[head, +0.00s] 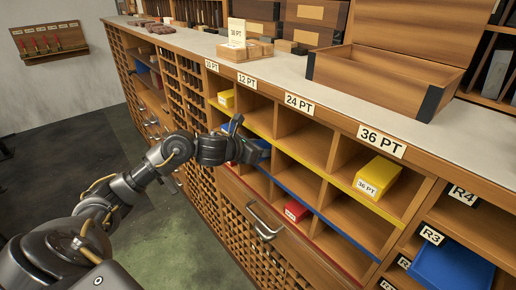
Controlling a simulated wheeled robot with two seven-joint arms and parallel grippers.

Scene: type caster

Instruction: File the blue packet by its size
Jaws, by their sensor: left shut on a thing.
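My left gripper (246,149) reaches in from the left at the front of the pigeonhole cabinet and is shut on the blue packet (264,147). The packet is mostly hidden behind the gripper, and its size label cannot be read. It is at the mouth of the blue-edged row, seemingly below the 12 PT label (247,80). I cannot tell how far in it is or whether it touches the shelf. The 24 PT label (299,104) and 36 PT label (382,141) are farther right. My right gripper is out of view.
A yellow packet (227,98) lies in the upper left compartment, and a yellow 36 PT packet (377,177) under the 36 PT label. A red packet (296,210) lies in the lower row. A drawer handle (265,224) juts out below. A blue bin (450,268) is at lower right.

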